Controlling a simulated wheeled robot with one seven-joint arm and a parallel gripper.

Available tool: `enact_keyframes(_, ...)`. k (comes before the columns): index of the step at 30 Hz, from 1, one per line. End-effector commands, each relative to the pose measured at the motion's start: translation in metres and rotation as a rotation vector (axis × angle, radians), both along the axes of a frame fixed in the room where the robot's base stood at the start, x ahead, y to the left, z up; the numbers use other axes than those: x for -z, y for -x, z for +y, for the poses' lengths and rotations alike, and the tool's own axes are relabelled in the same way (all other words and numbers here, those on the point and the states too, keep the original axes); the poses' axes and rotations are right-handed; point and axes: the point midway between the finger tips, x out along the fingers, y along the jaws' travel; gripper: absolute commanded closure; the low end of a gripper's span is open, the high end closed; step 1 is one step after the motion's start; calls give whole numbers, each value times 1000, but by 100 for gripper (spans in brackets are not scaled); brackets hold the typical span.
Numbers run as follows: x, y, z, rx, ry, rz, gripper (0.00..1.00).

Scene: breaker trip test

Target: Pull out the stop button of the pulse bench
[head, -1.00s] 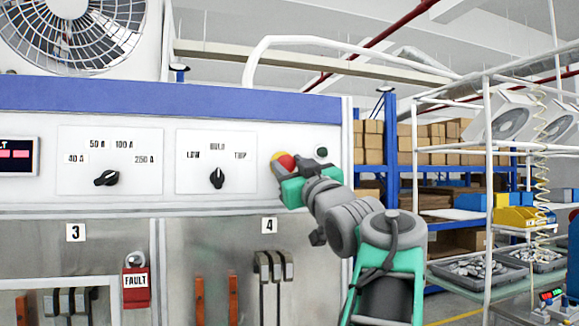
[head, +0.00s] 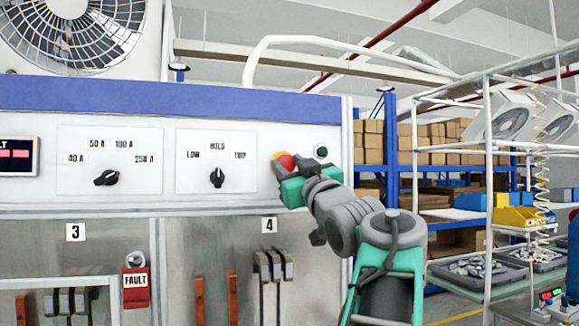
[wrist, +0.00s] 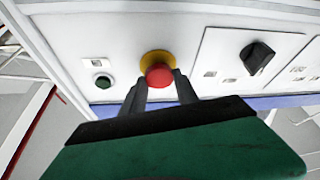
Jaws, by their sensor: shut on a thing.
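The stop button is a red mushroom head (wrist: 159,76) on a yellow collar (wrist: 156,58), set in the white panel of the pulse bench (head: 60,203). In the head view the red button (head: 287,162) shows just above my gripper (head: 289,172), which hides part of it. In the wrist view my gripper (wrist: 160,92) has one dark finger on each side of the red head, closed on it. The head stands in front of the collar. Whether it has come out of its pressed position I cannot tell.
A small dark green button (wrist: 103,81) sits beside the stop button. A black selector knob (head: 217,178) points near HOLD, and another knob (head: 107,178) is further left. Below are breaker levers (head: 270,265) and a red FAULT tag (head: 136,281). Shelves (head: 450,165) stand at the right.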

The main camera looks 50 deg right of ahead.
Motion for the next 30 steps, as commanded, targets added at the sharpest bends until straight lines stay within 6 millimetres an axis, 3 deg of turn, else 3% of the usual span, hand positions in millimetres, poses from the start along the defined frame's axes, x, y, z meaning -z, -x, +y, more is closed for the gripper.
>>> enact_keyframes(9,0,0,0,0,0,0,100)
enact_keyframes(16,3,16,8,2,1,0,100)
enact_keyframes(23,0,16,9,-1,-1,1,100)
enact_keyframes(24,0,16,9,-1,-1,1,62)
enact_keyframes(30,0,16,9,-1,0,1,45)
